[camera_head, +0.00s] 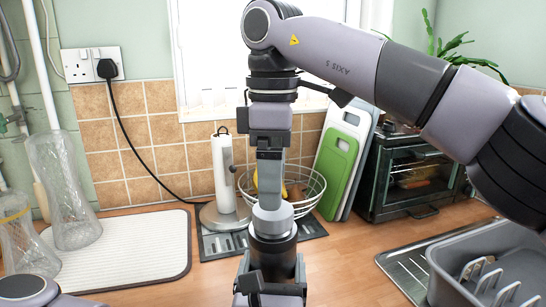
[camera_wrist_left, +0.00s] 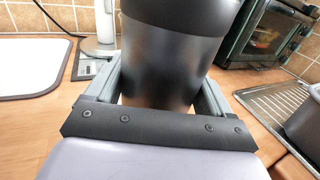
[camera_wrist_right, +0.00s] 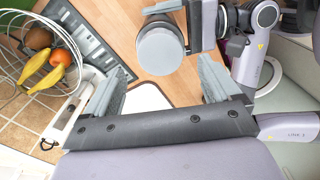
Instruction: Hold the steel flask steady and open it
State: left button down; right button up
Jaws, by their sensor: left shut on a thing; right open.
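The steel flask (camera_wrist_left: 160,65) stands between the fingers of my left gripper (camera_wrist_left: 158,88), which is shut on its body in the left wrist view. The flask has a dark upper band and a pale grey round lid (camera_wrist_right: 160,52), seen from above in the right wrist view. In the head view the dark shoulder of the flask (camera_head: 273,242) shows at the bottom middle, with the lid above it. My right gripper (camera_head: 270,185) points down just above the lid, open and empty. Whether its fingertips touch the lid cannot be told. The flask's base is hidden.
Behind stand a paper towel holder (camera_head: 224,175), a wire fruit bowl (camera_head: 312,190), chopping boards (camera_head: 337,170) and a small oven (camera_head: 410,175). Glass vases (camera_head: 62,190) and a white mat (camera_head: 130,245) lie left. A grey dish rack (camera_head: 490,265) is at the right.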

aim_at(273, 216)
jog(key=shift+f, duration=2.65)
jog(key=c, duration=1.1)
jog(key=shift+n, duration=0.3)
